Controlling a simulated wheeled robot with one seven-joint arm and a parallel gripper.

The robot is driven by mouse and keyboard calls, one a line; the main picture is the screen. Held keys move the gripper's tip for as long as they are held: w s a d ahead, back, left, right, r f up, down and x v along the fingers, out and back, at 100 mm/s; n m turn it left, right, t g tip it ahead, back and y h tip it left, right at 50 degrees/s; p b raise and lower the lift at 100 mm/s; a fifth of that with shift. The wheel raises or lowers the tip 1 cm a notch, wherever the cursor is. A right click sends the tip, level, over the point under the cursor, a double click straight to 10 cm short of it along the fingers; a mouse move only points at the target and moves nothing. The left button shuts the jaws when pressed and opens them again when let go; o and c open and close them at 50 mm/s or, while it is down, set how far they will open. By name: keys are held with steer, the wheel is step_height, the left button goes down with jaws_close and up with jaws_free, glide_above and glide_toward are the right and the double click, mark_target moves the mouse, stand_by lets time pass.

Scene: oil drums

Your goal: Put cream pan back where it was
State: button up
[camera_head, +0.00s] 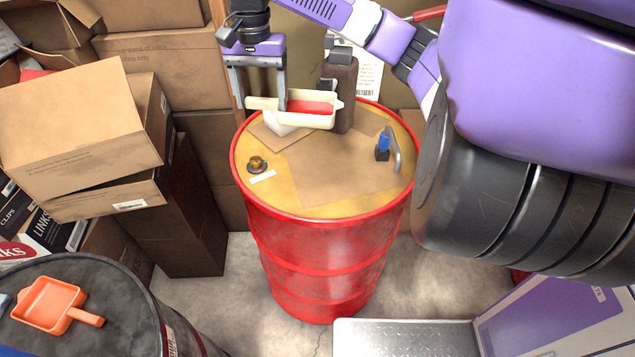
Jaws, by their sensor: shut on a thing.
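The cream pan (318,121) has a cream rim and handle and a red inside. It is at the top middle of the head view, over the back part of the red drum (322,205) with its tan top. My gripper (264,103) points down and is shut on the cream pan, near its handle end. One finger crosses in front of the pan. I cannot tell whether the pan's underside touches anything below it.
On the drum top are a small brass-and-black piece (257,164), a white strip (263,177) and a blue-and-black item with a grey handle (384,147). A dark drum (110,283) at lower left bears an orange pan (50,304). Cardboard boxes (80,130) crowd the left.

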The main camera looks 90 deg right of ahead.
steer(key=d+f+m, duration=0.1)
steer(key=f, duration=0.5)
steer(key=s+d+f, duration=0.1)
steer(key=f, duration=0.5)
steer(key=s+d+f+m+b, duration=0.1)
steer(key=f, duration=0.5)
steer(key=shift+s+f+m, duration=0.1)
steer(key=shift+f+m, duration=0.1)
steer(key=shift+m, duration=0.1)
steer(key=shift+f, duration=2.05)
steer(key=shift+a+f, duration=0.1)
steer(key=o, duration=1.9)
